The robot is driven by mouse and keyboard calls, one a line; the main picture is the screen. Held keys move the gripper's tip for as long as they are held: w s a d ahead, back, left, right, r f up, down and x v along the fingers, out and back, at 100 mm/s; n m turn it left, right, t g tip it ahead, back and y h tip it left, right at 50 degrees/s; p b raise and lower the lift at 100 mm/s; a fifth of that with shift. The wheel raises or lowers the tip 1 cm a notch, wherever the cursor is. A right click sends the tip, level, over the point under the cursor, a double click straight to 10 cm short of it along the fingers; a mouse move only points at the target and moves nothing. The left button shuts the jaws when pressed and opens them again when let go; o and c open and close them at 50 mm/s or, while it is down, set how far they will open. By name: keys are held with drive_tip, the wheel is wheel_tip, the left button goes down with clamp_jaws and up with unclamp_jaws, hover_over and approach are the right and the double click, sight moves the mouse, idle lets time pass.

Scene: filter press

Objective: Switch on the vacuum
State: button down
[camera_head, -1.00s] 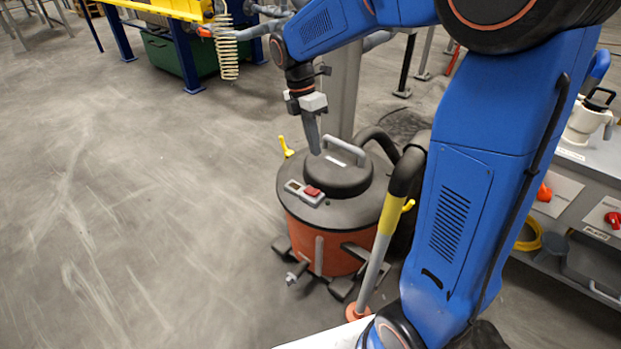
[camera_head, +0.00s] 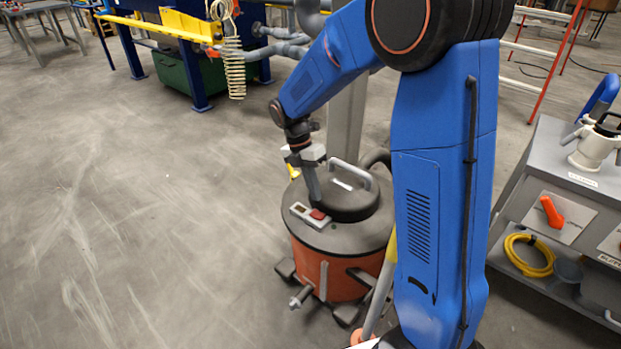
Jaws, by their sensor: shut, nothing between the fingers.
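The vacuum (camera_head: 325,276) is a round orange drum with a dark grey lid and a grey carry handle, standing on the floor in the middle of the view. On its lid, at the front left, is a light grey switch plate (camera_head: 299,209) with a red rocker switch (camera_head: 318,214). My gripper (camera_head: 315,198) points down just above the red switch, its fingers shut and empty. Its tip is close to the switch; I cannot tell whether it touches.
My own blue arm hides the vacuum's right side and part of its wand (camera_head: 378,298). A grey cart (camera_head: 508,185) with an orange knob (camera_head: 551,211) and a coiled yellow hose (camera_head: 530,256) stands at the right. A blue and yellow press frame (camera_head: 165,27) stands behind. The floor at the left is clear.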

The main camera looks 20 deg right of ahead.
sight(322, 216)
drive_tip(key=shift+x, duration=2.95)
